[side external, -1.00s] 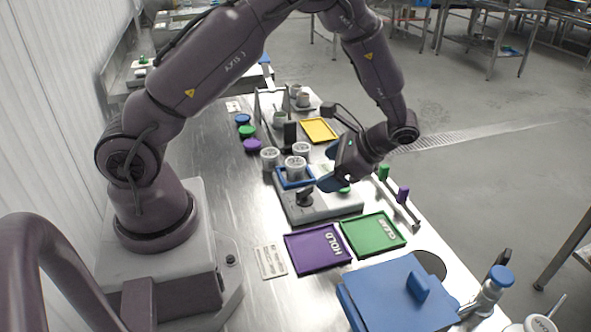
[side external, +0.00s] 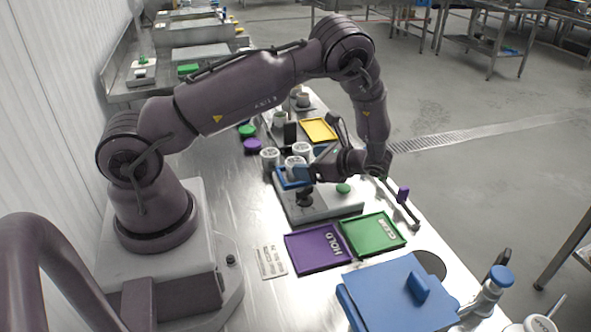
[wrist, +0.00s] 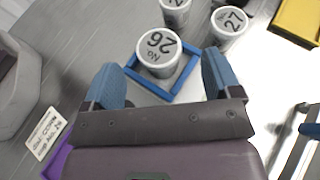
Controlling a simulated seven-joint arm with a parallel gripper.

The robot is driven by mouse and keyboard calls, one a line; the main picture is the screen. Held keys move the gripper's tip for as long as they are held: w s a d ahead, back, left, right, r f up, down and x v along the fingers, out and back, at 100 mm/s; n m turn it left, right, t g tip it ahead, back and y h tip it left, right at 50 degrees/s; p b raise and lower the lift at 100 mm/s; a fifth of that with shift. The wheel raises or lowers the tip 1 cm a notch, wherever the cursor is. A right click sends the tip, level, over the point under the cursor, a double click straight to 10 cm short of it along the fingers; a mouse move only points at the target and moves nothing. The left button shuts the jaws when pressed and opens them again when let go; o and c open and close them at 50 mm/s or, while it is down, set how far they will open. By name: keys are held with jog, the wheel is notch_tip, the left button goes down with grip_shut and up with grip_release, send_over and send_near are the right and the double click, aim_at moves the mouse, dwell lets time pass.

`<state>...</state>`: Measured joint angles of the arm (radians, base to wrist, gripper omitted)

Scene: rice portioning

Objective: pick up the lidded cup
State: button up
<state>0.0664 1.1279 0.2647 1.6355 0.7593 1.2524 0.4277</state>
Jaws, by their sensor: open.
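A white lidded cup (wrist: 158,44) with a number on its lid stands upright inside a square blue frame (wrist: 184,73) in the wrist view. In the side external view the cup (side external: 293,163) is partly hidden by my gripper's blue finger. My gripper (side external: 311,164) is open, its fingers close beside the cup. In the wrist view the gripper (wrist: 160,64) has one blue finger to the left of the cup and one to the right, with gaps on both sides. No contact shows. Two other lidded cups, one marked 27 (wrist: 230,22), stand just behind the frame.
The blue frame sits on a grey device (side external: 312,210). A purple HOLD tray (side external: 305,258) and a green CLEAR tray (side external: 365,240) lie in front of it. A yellow tray (side external: 319,130) is behind. Purple and green lids (side external: 252,146) lie to the left. A blue box (side external: 385,300) stands at the front.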

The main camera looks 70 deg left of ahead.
aim_at(295, 162)
jog(key=x, duration=0.5)
jog(key=shift+s+f, duration=0.1)
jog(key=shift+c, duration=0.3)
jog(key=c, duration=1)
jog(key=shift+c, duration=0.2)
